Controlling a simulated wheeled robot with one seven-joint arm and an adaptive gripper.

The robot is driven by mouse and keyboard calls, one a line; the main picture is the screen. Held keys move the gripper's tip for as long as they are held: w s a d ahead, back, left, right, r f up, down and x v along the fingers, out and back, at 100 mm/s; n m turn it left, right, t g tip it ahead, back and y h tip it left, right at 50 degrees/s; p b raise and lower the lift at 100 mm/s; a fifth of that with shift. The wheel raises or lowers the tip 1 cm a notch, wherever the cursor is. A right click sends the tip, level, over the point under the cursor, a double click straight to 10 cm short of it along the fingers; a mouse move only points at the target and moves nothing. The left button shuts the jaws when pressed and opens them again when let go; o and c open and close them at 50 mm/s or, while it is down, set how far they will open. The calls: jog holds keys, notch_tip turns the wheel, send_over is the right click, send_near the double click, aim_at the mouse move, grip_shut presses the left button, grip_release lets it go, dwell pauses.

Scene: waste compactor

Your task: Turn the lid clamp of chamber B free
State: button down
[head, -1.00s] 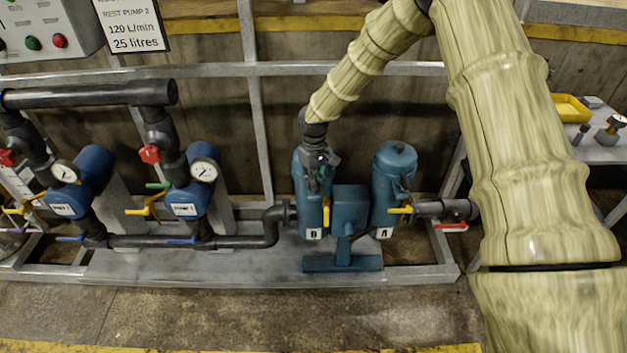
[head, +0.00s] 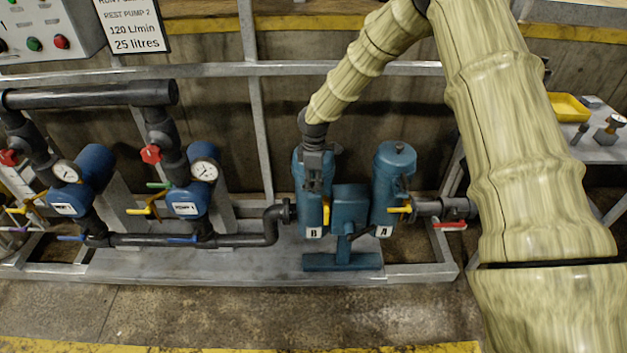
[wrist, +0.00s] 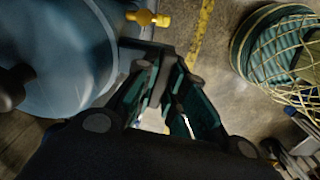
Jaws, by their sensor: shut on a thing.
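Chamber B (head: 311,218) is a blue upright cylinder with a "B" label, standing on the skid in the head view. My gripper (head: 314,182) is at its upper front, pointing down. The gripper and wrist cover most of the chamber's top, so the lid clamp cannot be made out. A large blue rounded body (wrist: 60,60) with a dark knob fills the left of that view. Chamber A (head: 388,190) stands to the right, with its lid in place.
Yellow valve handles (head: 326,212) (head: 400,209) sit on the chambers. A red-handled valve (head: 449,225) is on the right pipe. Pumps with gauges (head: 204,172) stand left. A netted teal basket (wrist: 280,50) is on the floor in the wrist view. The front floor is clear.

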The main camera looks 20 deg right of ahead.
aim_at(314, 179)
jog(key=shift+w+d+n, duration=0.1)
jog(key=shift+n, duration=0.3)
jog(key=c, duration=1.4)
grip_release()
jog(key=shift+c, duration=0.2)
notch_tip(314, 179, up, 12)
